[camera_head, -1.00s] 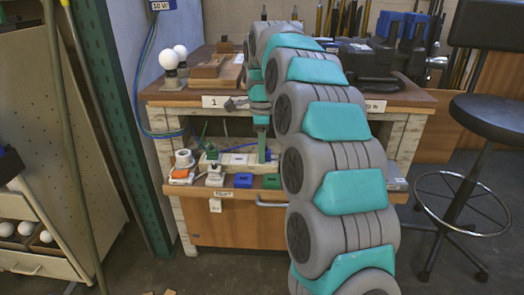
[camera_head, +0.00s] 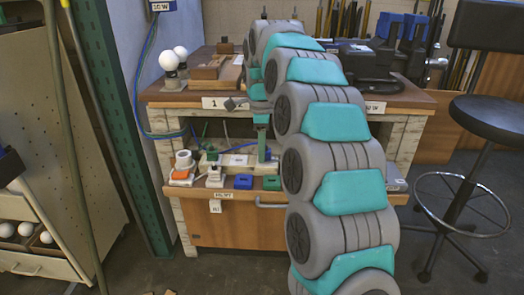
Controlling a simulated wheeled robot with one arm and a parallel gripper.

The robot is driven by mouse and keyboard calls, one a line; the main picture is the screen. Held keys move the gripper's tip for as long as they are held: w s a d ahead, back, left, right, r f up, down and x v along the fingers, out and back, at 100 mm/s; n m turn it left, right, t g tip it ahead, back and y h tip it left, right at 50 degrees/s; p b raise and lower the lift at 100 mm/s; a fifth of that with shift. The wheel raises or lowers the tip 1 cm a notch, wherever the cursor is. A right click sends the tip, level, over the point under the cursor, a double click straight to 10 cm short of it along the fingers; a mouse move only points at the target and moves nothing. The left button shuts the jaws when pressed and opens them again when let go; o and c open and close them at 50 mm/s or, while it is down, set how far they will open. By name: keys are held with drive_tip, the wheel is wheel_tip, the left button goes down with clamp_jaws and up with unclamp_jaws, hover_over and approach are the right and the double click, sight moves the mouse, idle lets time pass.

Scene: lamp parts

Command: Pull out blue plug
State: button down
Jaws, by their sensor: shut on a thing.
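My arm reaches over the bench, and its end hangs down in front of the shelf under the bench top. My gripper (camera_head: 262,150) is small and partly merged with the background there. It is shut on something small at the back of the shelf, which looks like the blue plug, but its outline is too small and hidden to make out. A blue cable (camera_head: 165,134) runs from the left panel towards the shelf. A blue block (camera_head: 243,182) stands on the front of the shelf, below and left of my gripper.
A white and an orange part (camera_head: 180,175), a white part with a pale top (camera_head: 215,177) and a green block (camera_head: 271,183) line the shelf. Round white bulbs (camera_head: 168,60) stand on the bench top. A black stool (camera_head: 490,115) stands at the right.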

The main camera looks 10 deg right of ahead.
drive_tip(key=shift+r, duration=0.5)
drive_tip(key=shift+r+p, duration=1.25)
drive_tip(key=shift+r, duration=1.1)
